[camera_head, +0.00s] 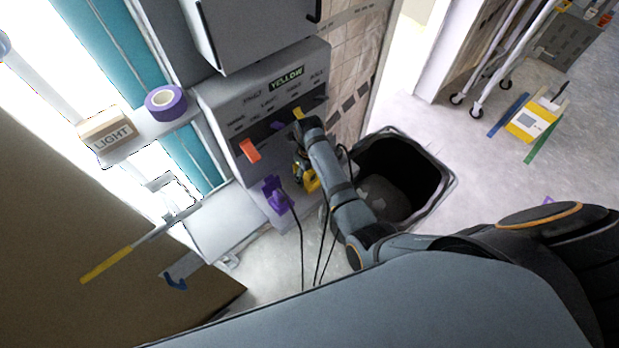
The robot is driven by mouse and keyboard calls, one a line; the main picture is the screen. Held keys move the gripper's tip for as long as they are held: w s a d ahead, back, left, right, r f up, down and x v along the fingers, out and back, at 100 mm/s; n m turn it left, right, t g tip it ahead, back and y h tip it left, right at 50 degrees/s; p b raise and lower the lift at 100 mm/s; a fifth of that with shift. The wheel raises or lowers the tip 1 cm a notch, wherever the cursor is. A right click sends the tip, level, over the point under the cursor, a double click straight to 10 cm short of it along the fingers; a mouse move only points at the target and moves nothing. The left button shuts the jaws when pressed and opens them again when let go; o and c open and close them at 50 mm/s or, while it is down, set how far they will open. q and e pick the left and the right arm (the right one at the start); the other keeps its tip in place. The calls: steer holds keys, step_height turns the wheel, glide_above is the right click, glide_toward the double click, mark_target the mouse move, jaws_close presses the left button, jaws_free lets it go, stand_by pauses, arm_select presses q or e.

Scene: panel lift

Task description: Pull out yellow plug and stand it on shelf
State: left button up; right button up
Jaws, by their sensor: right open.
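A yellow plug (310,181) sits low on the front of the grey panel (222,97), to the right of a purple plug (275,193). Dark cords hang below the plugs. My right gripper (299,166) is open and points down at the yellow plug, close to it. My wrist partly hides the plug, and I cannot tell whether the fingers touch it. A white shelf (160,131) left of the panel bears a box marked LIGHT (106,136) and a purple tape roll (165,102). My left gripper is out of view.
Orange (250,151) and yellow (298,113) tabs stick out of the panel, under a YELLOW sign (286,78). A black-lined bin (437,160) stands right of my forearm. A yellow-handled tool (107,265) lies at lower left.

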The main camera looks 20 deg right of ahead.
steer(key=shift+d, duration=0.1)
stand_by(0.4)
jaws_close()
steer(key=shift+r, duration=3)
